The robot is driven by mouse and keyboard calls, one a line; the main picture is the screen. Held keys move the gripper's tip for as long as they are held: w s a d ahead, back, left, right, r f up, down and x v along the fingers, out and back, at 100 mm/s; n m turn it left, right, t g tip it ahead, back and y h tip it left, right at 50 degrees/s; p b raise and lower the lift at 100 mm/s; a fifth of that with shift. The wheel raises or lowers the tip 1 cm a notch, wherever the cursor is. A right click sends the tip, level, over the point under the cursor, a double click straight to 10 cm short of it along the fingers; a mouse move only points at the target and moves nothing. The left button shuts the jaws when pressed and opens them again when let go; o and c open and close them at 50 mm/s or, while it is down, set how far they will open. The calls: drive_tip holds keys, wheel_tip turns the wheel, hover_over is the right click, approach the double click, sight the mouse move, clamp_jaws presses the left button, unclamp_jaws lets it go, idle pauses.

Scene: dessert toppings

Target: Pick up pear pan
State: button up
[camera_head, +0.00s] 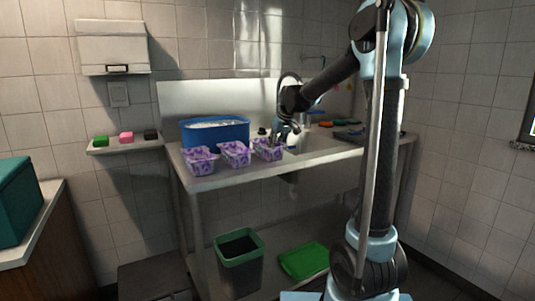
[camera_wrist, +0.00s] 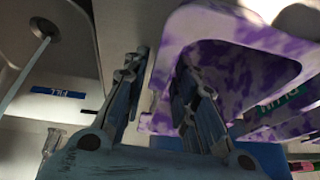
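Three purple-and-white marbled pans stand in a row along the front of the metal table in the head view: a left pan (camera_head: 200,161), a middle pan (camera_head: 235,154) and a right pan (camera_head: 268,150). I cannot read which is the pear pan. My gripper (camera_head: 281,137) points down at the right pan. In the wrist view my gripper (camera_wrist: 160,65) is open, with one finger outside the near wall of a marbled pan (camera_wrist: 240,70) and the other over its opening.
A blue tub (camera_head: 215,133) with white contents stands behind the pans. A sink basin lies to the right, and a blue FILL label (camera_wrist: 58,92) shows in the wrist view. A green-rimmed bin (camera_head: 240,262) and green tray (camera_head: 303,261) are below the table (camera_head: 205,183).

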drive_tip(key=shift+c, duration=0.6)
clamp_jaws()
